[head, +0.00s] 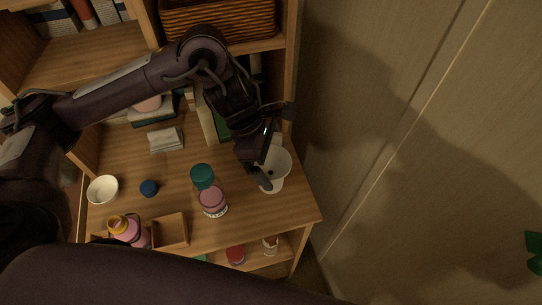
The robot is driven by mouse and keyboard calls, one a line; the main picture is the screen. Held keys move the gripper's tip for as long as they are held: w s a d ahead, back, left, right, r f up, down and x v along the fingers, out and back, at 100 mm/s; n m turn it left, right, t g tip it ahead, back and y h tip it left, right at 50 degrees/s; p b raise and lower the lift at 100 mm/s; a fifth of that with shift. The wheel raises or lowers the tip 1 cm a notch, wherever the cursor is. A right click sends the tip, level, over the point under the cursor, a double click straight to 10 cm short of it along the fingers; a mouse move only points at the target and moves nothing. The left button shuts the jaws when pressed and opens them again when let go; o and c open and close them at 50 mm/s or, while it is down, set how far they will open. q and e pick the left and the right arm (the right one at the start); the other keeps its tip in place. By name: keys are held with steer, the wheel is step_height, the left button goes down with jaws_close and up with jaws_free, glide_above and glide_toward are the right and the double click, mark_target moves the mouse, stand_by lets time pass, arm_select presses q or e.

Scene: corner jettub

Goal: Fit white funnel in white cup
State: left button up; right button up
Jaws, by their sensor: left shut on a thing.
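The white funnel (281,165) is at the right end of the wooden table, with its wide mouth facing up. My left gripper (262,170) reaches down to its left side and is shut on it, with a dark finger across the rim. A small white part shows just below the funnel's rim; I cannot tell whether it is the white cup or the funnel's lower end. A separate white round vessel (102,189) stands open at the table's left end. My right gripper is not in view.
A pink jar (212,201) and a teal-topped container (202,176) stand left of the funnel. A blue lid (149,188), a small wooden box (171,231) and a pink bottle (127,229) are farther left. Shelves rise behind; a wall (400,130) is at right.

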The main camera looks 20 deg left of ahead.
mark_target(271, 159)
arm_select(q)
steer(key=shift+s+f, duration=0.1)
stand_by(0.7)
steer(key=o, duration=0.5)
steer(key=shift+r+p, duration=2.3)
steer(key=shift+r, duration=0.75)
